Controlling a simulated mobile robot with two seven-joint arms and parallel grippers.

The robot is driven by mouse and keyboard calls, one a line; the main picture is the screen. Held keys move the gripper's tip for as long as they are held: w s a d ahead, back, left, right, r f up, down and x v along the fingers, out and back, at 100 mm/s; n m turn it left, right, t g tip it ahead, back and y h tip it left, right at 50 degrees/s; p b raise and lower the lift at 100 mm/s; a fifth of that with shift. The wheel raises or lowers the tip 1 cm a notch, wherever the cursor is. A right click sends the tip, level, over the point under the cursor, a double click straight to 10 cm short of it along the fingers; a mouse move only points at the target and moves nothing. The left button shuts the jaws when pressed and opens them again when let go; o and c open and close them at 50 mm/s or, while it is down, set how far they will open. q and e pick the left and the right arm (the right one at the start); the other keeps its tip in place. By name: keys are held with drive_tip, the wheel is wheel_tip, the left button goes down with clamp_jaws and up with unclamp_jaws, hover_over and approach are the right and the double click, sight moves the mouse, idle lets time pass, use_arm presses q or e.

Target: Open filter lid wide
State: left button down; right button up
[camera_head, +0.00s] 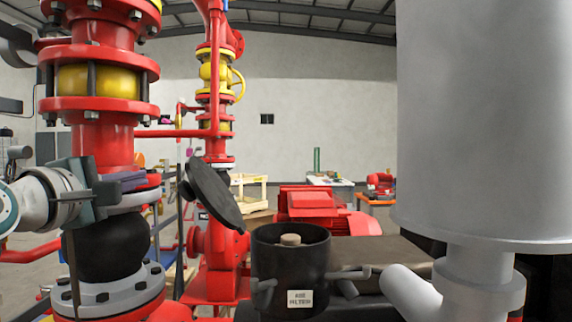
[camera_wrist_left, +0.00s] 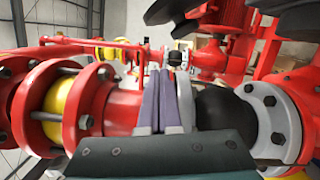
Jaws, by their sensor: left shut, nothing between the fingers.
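The black filter housing (camera_head: 290,268) stands at the lower middle of the head view, with a white label on its front. Its round mouth is uncovered and a tan piece (camera_head: 290,240) shows inside. The dark round lid (camera_head: 212,196) stands steeply tilted up at the housing's left, clear of the mouth. My left gripper (camera_head: 132,180) is left of the lid, in front of the red pipe column, apart from the lid. Its fingers also show in the left wrist view (camera_wrist_left: 161,95), shut together with nothing between them. My right gripper is not in view.
A red flanged pipe column (camera_head: 103,130) with a yellow band and a black rubber bulge (camera_head: 105,247) stands close by my left gripper. A large grey cylinder (camera_head: 485,120) fills the right side. A red motor (camera_head: 318,207) sits behind the housing.

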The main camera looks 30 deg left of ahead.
use_arm(q)
drive_tip(key=w+d+r+p, duration=0.1)
drive_tip(key=w+p, duration=0.2)
drive_tip(key=w, duration=0.3)
drive_tip(key=shift+w+d, duration=0.35)
drive_tip(key=shift+w, duration=0.05)
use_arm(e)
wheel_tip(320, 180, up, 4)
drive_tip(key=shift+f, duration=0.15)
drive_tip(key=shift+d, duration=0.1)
